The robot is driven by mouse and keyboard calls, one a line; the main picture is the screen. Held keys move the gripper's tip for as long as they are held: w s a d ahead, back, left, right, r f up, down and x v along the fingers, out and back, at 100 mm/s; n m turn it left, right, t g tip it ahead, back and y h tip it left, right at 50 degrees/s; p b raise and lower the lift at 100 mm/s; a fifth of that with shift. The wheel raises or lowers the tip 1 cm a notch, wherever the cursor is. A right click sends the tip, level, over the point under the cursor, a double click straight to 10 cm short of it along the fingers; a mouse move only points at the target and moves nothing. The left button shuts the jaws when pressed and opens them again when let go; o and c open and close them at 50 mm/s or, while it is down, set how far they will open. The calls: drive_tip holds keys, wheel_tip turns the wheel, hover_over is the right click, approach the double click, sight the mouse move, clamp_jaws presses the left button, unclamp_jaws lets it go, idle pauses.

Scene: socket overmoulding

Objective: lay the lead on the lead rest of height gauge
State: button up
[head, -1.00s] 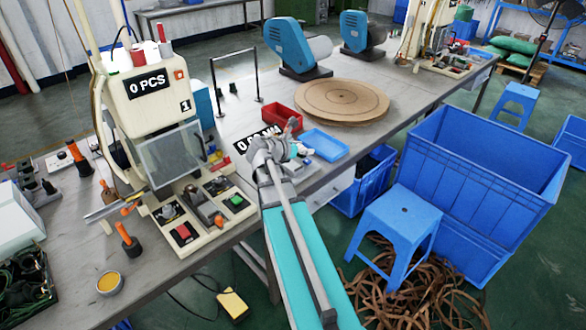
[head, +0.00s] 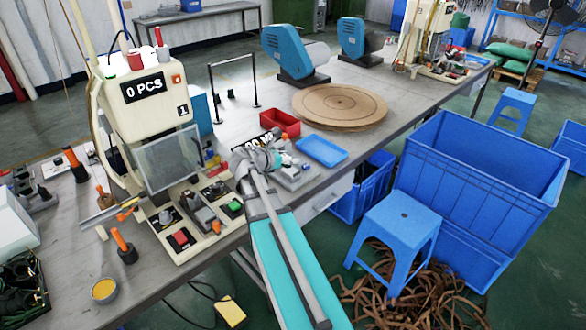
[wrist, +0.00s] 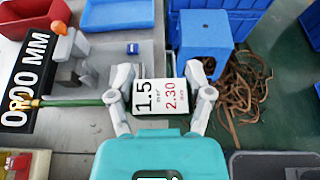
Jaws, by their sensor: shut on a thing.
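In the wrist view my gripper (wrist: 160,90) is closed on the white tag block of the lead (wrist: 160,97), printed "1.5" and "2.30". The lead's green cable (wrist: 85,101) runs left from the left finger to a brass-coloured end (wrist: 28,103). This end lies over the height gauge's black "MM" display (wrist: 30,70). The gauge's grey body with an orange cap (wrist: 62,30) stands just beyond the cable. I cannot tell whether the cable touches the lead rest. In the head view my gripper (head: 262,160) is over the bench by the gauge, and the lead is mostly hidden.
A red bin (head: 280,122) and a light blue tray (head: 322,150) sit behind and right of the gauge. The cream "0 PCS" machine (head: 150,105) stands to the left. A round wooden turntable (head: 340,105) is further back. A blue stool (head: 395,225) stands off the bench's front edge.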

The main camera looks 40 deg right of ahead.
drive_tip(key=w+d+f+b, duration=0.3)
drive_tip(key=w+d+f, duration=0.1)
drive_tip(key=w+d, duration=0.15)
drive_tip(key=b, duration=0.5)
hover_over(294, 169)
drive_tip(key=f, duration=0.4)
drive_tip(key=shift+s+a+f, duration=0.15)
drive_tip(key=shift+s+a, duration=0.05)
drive_tip(key=shift+a, duration=0.1)
drive_tip(key=shift+f, duration=0.1)
drive_tip(key=shift+w+d+f+b, duration=0.25)
drive_tip(key=shift+d+f+b, duration=0.05)
drive_tip(key=shift+f+b, duration=1.6)
drive_tip(key=shift+b, duration=0.05)
drive_tip(key=shift+f, duration=0.15)
drive_tip(key=o, duration=1.1)
drive_tip(key=shift+o, duration=0.2)
drive_tip(key=shift+r, duration=0.25)
